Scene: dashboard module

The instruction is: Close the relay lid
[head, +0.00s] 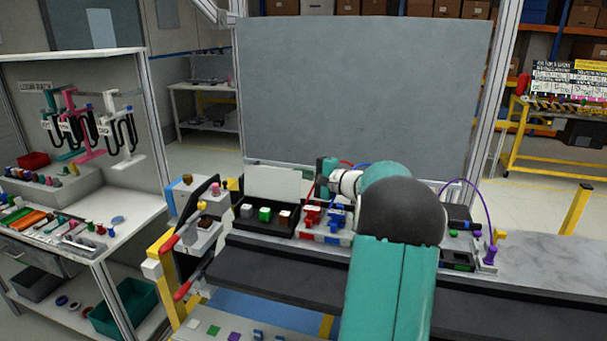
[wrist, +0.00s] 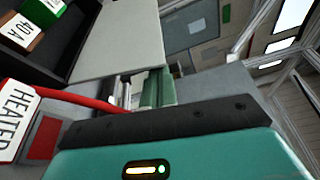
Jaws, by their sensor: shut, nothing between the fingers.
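The relay lid (head: 272,187) is a pale grey flat panel. It stands open and tilted up at the back of the black relay box (head: 262,225). In the wrist view the lid (wrist: 122,38) fills the upper middle, beside the dark box wall (wrist: 80,45). My gripper (head: 324,180) is by the right edge of the lid in the head view.
Green and brown relays (head: 265,214) sit in the box. More connectors (head: 325,238) lie right of the box. A large grey panel (head: 355,90) rises behind.

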